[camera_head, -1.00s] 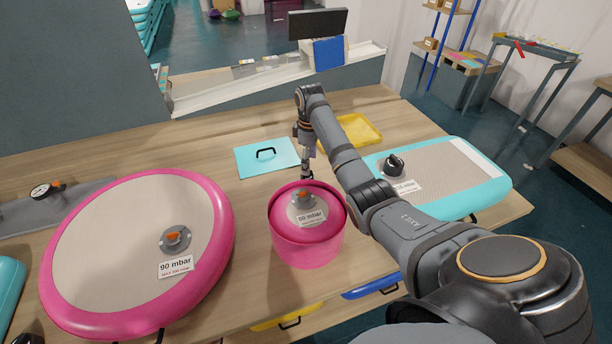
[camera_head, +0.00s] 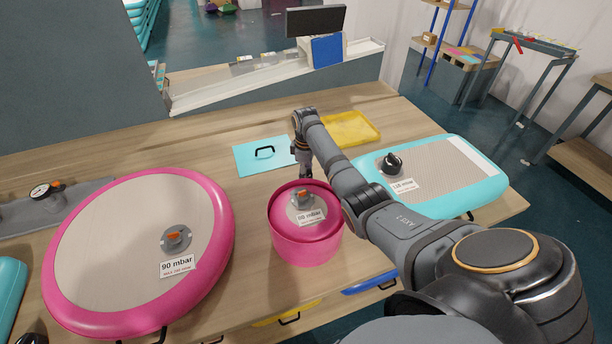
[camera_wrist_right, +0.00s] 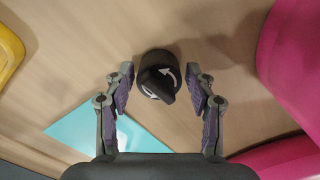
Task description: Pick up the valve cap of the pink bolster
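The pink bolster (camera_head: 305,245) stands on the table in the head view, with an uncapped-looking grey valve with an orange centre (camera_head: 302,198) on top. A black cap with white curved arrows (camera_wrist_right: 158,77) stands on the wooden table in the right wrist view. My right gripper (camera_wrist_right: 160,84) is open, with one finger on each side of this cap; small gaps seem to show. In the head view the right gripper (camera_head: 305,172) is low behind the bolster, which partly hides it and hides the cap. My left gripper is not in view.
A large pink disc (camera_head: 120,240) lies left and a turquoise board with a black cap (camera_head: 393,164) lies right. A turquoise panel with a black handle (camera_head: 264,157) and a yellow tray (camera_head: 350,128) are behind. Pink walls (camera_wrist_right: 295,60) border the gripper's right in the wrist view.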

